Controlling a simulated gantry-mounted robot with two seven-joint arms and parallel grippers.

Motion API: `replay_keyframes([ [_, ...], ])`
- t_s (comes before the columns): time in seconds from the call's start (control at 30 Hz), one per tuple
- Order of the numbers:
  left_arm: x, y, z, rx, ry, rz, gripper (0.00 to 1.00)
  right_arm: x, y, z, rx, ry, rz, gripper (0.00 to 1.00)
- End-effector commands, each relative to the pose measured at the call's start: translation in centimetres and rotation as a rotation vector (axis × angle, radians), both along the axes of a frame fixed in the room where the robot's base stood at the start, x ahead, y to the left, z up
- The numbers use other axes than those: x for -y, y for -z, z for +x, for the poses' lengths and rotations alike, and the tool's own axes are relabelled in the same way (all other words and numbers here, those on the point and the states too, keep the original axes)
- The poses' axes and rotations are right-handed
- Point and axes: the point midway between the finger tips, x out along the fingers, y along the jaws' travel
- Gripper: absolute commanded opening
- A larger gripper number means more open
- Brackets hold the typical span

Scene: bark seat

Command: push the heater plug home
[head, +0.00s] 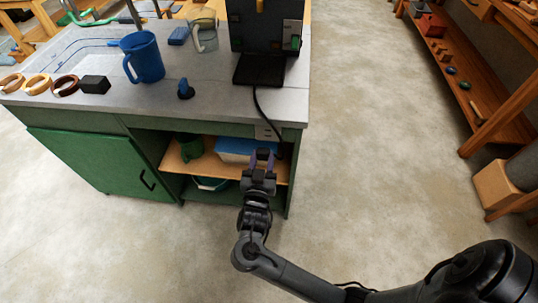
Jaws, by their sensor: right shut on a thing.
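The heater (266,28) is a dark box-shaped unit on the counter, with a black base. Its black cord (258,100) hangs over the counter's front edge, past a small pale socket plate (265,132), and runs down toward my right gripper. My right gripper (262,158) is just below the socket plate, in front of the open shelf, and is shut on the heater plug. The plug is mostly hidden by the fingers, and I cannot tell whether it touches the socket. My left gripper is not in view.
On the counter (220,108) stand a blue mug (144,57), a clear jug (204,30), a black block (95,84) and several rings. A blue-topped box (236,148) sits on the shelf behind my gripper.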

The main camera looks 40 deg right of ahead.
Motion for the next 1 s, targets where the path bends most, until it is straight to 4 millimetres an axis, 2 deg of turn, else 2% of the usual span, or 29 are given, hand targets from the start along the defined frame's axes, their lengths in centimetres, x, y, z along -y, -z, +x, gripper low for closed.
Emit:
replay_keyframes([
  [0.17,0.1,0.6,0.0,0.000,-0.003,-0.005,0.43,0.3,0.3,0.5,0.000,0.005,-0.003,0.11],
  [0.7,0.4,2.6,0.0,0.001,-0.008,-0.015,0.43,3.3,0.3,3.1,0.000,0.004,-0.003,0.11],
  [1.0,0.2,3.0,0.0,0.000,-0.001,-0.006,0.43,4.0,0.2,3.7,-0.002,0.003,-0.001,0.11],
])
